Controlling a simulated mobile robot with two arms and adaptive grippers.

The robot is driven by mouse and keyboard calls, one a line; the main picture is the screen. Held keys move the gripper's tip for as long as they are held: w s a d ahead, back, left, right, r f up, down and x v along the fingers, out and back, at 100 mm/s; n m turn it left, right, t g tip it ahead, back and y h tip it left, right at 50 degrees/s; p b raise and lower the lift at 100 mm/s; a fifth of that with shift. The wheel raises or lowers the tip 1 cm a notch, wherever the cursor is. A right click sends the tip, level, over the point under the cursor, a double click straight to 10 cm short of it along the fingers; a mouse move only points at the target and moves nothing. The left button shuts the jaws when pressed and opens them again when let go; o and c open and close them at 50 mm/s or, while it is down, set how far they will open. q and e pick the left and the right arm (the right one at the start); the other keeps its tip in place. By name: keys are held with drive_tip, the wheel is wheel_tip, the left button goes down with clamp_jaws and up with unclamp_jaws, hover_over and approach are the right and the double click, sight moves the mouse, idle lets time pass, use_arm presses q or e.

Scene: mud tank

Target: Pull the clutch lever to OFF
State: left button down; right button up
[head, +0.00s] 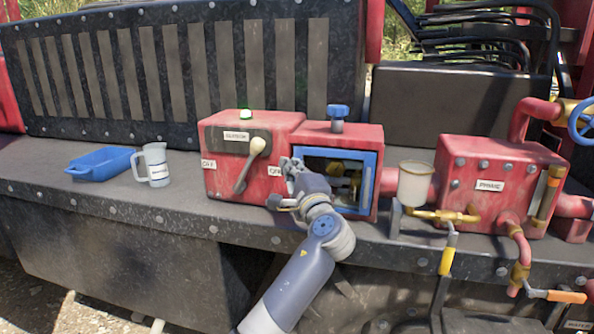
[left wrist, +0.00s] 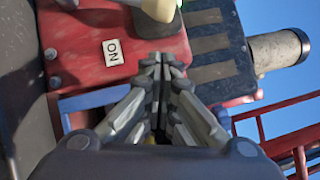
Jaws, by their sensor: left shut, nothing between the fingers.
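The clutch lever (head: 245,172) is on the front of a red box (head: 222,185) under a dark plate marked CLUTCH. Its cream knob (head: 258,145) is at the upper right end, leaning to the right side. A small label (head: 208,163) at the box's left seems to read OFF. An ON label (left wrist: 113,52) shows in the left wrist view, with the knob (left wrist: 158,8) partly cut off at the top edge. My left gripper (head: 290,165) is shut and empty, right of and below the knob, apart from it. It also shows in the left wrist view (left wrist: 162,65).
A green lamp (head: 246,115) is lit on top of the box. An open blue-framed compartment (head: 369,185) with brass fittings adjoins on the right, close to my gripper. A blue tray (head: 100,163) and a jug (head: 155,165) stand left on the ledge. A red PRIME box (head: 490,205) with pipes stands right.

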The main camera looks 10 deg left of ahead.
use_arm(q)
drive_tip(key=w+a, duration=0.1)
drive_tip(key=w+a+r+p, duration=0.1)
drive_tip(key=a, duration=0.1)
drive_tip(key=w+a+p, duration=0.1)
drive_tip(key=a, duration=0.1)
drive_tip(key=shift+r, duration=0.2)
